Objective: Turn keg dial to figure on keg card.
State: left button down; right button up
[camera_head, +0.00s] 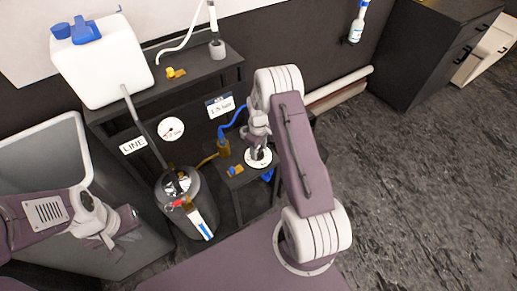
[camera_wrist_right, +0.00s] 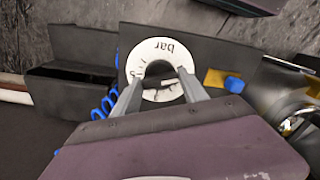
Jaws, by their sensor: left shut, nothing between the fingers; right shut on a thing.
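The keg dial is a white ring with "bar" markings on a small dark stand; in the head view the dial (camera_head: 258,160) shows below my right gripper (camera_head: 257,148). The fingers hide part of the scale, so the set figure is unclear. The keg card (camera_head: 220,106) on the dark wall appears to read "1.5 bar". The dark keg (camera_head: 203,190) stands left of the dial. My left gripper (camera_head: 118,232) is shut and empty at lower left.
A LINE card (camera_head: 133,146) and round gauge (camera_head: 171,129) are left of the keg card. A white canister (camera_head: 103,65) stands on the shelf (camera_head: 200,70). A grey bin (camera_head: 45,155) is at left. Open floor (camera_head: 430,200) lies at right.

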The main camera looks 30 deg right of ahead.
aim_at(259, 151)
jog(key=m+p, duration=0.1)
jog(key=m, duration=0.4)
jog(key=m+p, duration=0.1)
jog(key=m, duration=0.4)
jog(key=shift+m, duration=0.3)
dwell(0.4)
jog(key=o, duration=1.4)
notch_tip(259, 151, up, 9)
jog(key=shift+p, duration=0.4)
